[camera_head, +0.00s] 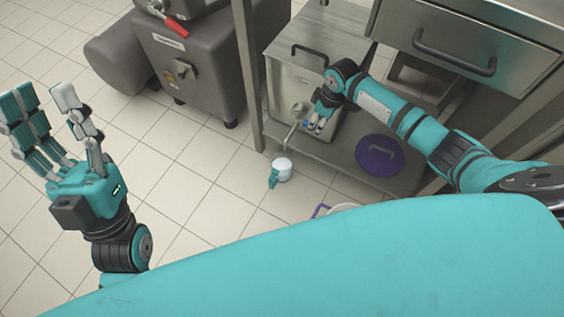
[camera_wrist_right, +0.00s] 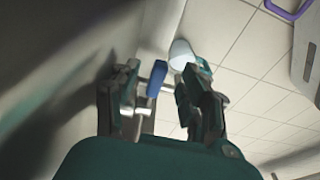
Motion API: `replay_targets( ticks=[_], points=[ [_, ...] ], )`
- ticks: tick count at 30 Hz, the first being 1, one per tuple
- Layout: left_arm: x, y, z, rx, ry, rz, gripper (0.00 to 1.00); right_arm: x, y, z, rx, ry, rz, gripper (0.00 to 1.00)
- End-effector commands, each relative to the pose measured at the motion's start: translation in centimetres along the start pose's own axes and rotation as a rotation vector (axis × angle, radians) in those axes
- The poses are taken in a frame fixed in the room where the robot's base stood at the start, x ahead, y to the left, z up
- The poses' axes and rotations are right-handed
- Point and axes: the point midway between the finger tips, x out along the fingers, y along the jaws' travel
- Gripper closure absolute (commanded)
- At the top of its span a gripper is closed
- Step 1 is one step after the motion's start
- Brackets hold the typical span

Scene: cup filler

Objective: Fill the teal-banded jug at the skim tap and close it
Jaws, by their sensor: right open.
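The white jug (camera_head: 282,169) with a teal part on its side stands on the floor below a spout (camera_head: 291,134) of the steel tank (camera_head: 295,75). I cannot see its fill level. The jug also shows in the right wrist view (camera_wrist_right: 181,54), beyond the fingers. A tap with a blue lever (camera_wrist_right: 157,78) is between the fingers of my right gripper (camera_head: 315,128) in the right wrist view. That gripper is open at the tank's front; contact with the lever cannot be told. My left gripper (camera_head: 45,98) is open and empty, away at the left.
A purple lid (camera_head: 380,156) lies on the low steel shelf right of the tank. A purple-handled container (camera_head: 340,209) is partly hidden by my body. A grey machine (camera_head: 188,55) with a red lever (camera_head: 174,27) stands behind. Floor at left is clear.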

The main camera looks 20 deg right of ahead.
Motion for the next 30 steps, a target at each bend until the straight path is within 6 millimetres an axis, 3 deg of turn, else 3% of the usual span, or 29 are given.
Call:
replay_targets(
  ticks=[1, 13, 15, 23, 30],
  points=[
    [-1.6, 0.0, 0.8, 0.000, 0.000, 0.000, 0.60, 1.4, 0.0, 0.6, 0.000, 0.039, 0.001, 0.55],
    [-5.3, -0.1, 2.6, 0.000, 0.000, 0.000, 0.60, 2.5, 0.0, 1.2, -0.001, 0.234, 0.001, 0.55],
    [-3.7, 0.0, 1.8, 0.000, 0.001, 0.000, 0.60, 0.8, 0.1, 1.0, -0.001, 0.238, 0.002, 0.55],
    [-0.9, 0.0, 0.4, 0.000, 0.000, 0.000, 0.60, -1.7, 0.0, 1.6, 0.000, 0.234, 0.000, 0.55],
    [2.8, 0.0, -1.4, 0.000, 0.000, 0.000, 0.60, -5.1, 0.0, 2.3, 0.000, 0.233, 0.000, 0.55]
  ],
)
